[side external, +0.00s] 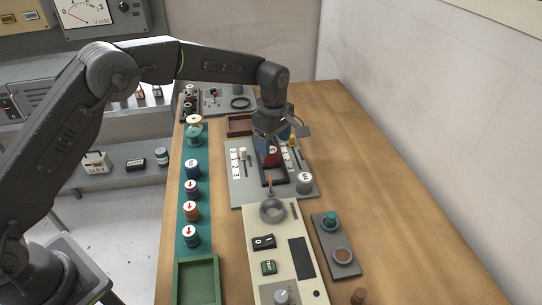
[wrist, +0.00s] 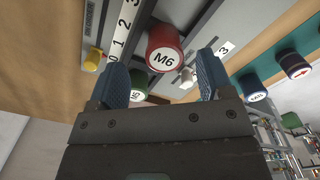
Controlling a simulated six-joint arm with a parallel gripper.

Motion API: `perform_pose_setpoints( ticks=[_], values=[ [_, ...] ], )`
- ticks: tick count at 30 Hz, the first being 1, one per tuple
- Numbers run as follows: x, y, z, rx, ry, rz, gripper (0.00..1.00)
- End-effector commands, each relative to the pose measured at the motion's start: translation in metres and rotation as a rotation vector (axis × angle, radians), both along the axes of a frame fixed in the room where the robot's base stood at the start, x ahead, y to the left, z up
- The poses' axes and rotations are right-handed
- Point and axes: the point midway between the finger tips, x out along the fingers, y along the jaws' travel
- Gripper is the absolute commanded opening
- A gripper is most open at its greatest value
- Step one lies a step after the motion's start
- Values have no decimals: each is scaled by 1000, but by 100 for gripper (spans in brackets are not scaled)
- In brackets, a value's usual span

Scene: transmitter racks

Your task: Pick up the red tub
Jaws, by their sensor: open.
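The red tub (side external: 271,157) stands in a dark slot in the grey panel (side external: 238,190) on the wooden bench; my gripper partly hides it in the side view. In the wrist view the red tub (wrist: 160,42) shows its round white M6 label, just beyond the gap between my fingers. My gripper (side external: 272,143) is over the panel with its blue fingers close around the tub's upper part. In the wrist view my gripper (wrist: 163,73) is open, with one finger to each side and nothing clamped. Whether the fingers touch the tub cannot be told.
A yellow knob (wrist: 93,60) and a green cylinder (wrist: 137,93) are near the fingers. Several canisters line the green strip (side external: 190,265) at left.

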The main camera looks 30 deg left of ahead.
Motion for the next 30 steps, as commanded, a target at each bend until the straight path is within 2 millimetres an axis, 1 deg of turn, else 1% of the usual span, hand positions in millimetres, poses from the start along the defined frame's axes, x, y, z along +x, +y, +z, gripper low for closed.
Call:
perform_pose_setpoints(
  ticks=[10,14,20,30],
  values=[
    [-4,2,-45,1,3,0,73],
    [-4,2,-52,1,1,0,73],
    [-4,2,-52,1,0,0,73],
    [-4,2,-52,1,0,0,42]
  ],
)
